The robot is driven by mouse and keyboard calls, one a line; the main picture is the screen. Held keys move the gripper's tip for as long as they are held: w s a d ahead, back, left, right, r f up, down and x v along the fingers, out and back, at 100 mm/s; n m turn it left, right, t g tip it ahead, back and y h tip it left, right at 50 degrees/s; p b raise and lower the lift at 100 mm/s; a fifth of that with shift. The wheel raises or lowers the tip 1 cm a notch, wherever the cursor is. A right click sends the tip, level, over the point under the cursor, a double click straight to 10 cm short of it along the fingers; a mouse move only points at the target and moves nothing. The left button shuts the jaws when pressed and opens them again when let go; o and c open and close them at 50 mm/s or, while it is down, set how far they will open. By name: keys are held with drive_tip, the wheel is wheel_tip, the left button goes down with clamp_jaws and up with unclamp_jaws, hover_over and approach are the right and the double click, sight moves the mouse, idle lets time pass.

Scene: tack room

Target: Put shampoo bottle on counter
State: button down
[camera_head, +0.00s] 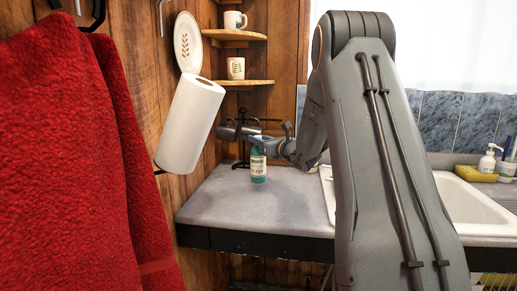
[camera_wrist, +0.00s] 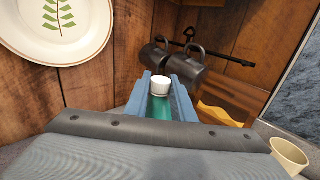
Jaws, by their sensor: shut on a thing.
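The shampoo bottle (camera_head: 258,168) is green with a pale label. It stands upright at the back left part of the grey counter (camera_head: 240,207), and its base appears to be on or very close to the surface. My gripper (camera_head: 256,147) is shut on its upper part. In the wrist view the gripper's blue fingers (camera_wrist: 165,90) lie on either side of the bottle's white cap (camera_wrist: 160,87) and green body (camera_wrist: 159,108). The lower part of the bottle is hidden in the wrist view.
Dark mugs (camera_wrist: 184,62) hang on a rack just behind the bottle. A paper towel roll (camera_head: 189,124) and a red towel (camera_head: 80,160) hang at left. A sink (camera_head: 472,208) is at right, with a soap dispenser (camera_head: 488,160) behind it. The counter's front left is clear.

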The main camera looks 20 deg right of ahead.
sight(258, 147)
drive_tip(key=shift+f+p, duration=0.4)
drive_tip(key=shift+f, duration=1.3)
drive_tip(key=c, duration=1.5)
unclamp_jaws()
